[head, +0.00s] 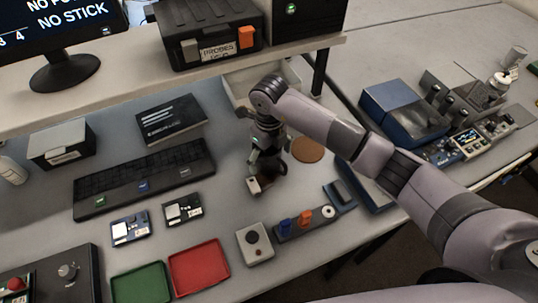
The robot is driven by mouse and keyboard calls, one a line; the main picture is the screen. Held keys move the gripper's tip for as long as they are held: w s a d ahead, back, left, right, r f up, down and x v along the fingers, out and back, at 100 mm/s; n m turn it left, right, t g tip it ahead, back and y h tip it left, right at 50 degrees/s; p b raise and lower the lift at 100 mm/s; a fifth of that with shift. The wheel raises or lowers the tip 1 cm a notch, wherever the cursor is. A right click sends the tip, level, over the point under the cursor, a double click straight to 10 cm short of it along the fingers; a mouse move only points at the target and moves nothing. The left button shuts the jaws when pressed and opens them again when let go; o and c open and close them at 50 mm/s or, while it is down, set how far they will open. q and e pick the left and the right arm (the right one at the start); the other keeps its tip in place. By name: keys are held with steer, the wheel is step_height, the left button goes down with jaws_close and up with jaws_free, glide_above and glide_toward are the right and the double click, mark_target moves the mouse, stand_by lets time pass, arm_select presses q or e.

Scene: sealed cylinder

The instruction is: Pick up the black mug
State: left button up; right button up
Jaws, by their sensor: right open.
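My right gripper (264,178) is open and points down over the desk, left of a round brown coaster (306,150). I cannot make out a black mug for sure. Dark shapes at the gripper's fingers blend with the gripper itself, so I cannot tell whether a mug is there or hidden behind it. My left gripper is not in view.
A black keyboard (146,180) lies left of the gripper. A red tray (199,267), a green tray (141,284), a grey button box (255,244) and a switch strip (305,223) lie in front. A white bin (236,88) stands behind, under the shelf (125,98).

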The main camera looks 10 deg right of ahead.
steer(key=c, duration=1.5)
steer(key=shift+r, duration=0.15)
